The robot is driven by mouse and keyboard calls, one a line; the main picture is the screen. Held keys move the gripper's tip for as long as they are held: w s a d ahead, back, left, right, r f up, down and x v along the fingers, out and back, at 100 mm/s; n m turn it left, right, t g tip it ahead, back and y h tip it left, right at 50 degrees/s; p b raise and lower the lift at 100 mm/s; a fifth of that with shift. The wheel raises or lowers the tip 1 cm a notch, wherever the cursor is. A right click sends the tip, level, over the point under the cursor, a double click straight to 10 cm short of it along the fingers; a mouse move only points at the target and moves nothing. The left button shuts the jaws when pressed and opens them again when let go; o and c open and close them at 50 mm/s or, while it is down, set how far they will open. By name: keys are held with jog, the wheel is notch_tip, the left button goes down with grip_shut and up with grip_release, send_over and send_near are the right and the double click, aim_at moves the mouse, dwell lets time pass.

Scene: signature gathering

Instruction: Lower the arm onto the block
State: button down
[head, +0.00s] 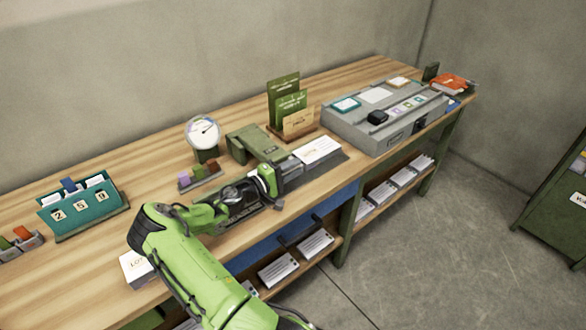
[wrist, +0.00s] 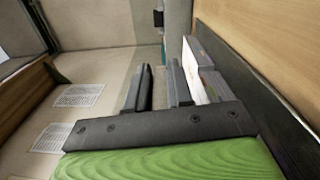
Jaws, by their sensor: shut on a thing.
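The green arm (head: 254,141) of a device stands on the bench in the middle of the head view, with its front end beside my gripper. A white paper block (head: 317,150) lies on the dark base (head: 326,166) to its right. My gripper (head: 277,181) is at the front end of the arm, low over the bench's front edge. In the wrist view my gripper's two dark fingers (wrist: 159,88) stand a little apart, and white sheets with a grey piece (wrist: 203,75) are just right of them. What is held between the fingers is largely hidden.
A round dial (head: 203,132), a small rack of coloured pieces (head: 199,176) and a card stand (head: 290,108) are close around the device. A grey sloped tray (head: 378,117) is on the right, a teal number holder (head: 83,206) on the left. Paper stacks fill the lower shelf.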

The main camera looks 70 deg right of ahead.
jog(key=shift+s+f+b, duration=0.1)
jog(key=shift+f+b, duration=0.35)
jog(key=shift+f, duration=0.35)
jog(key=c, duration=1.1)
grip_release()
jog(key=p+v, duration=0.1)
jog(key=v, duration=1.5)
jog(key=shift+p, duration=0.3)
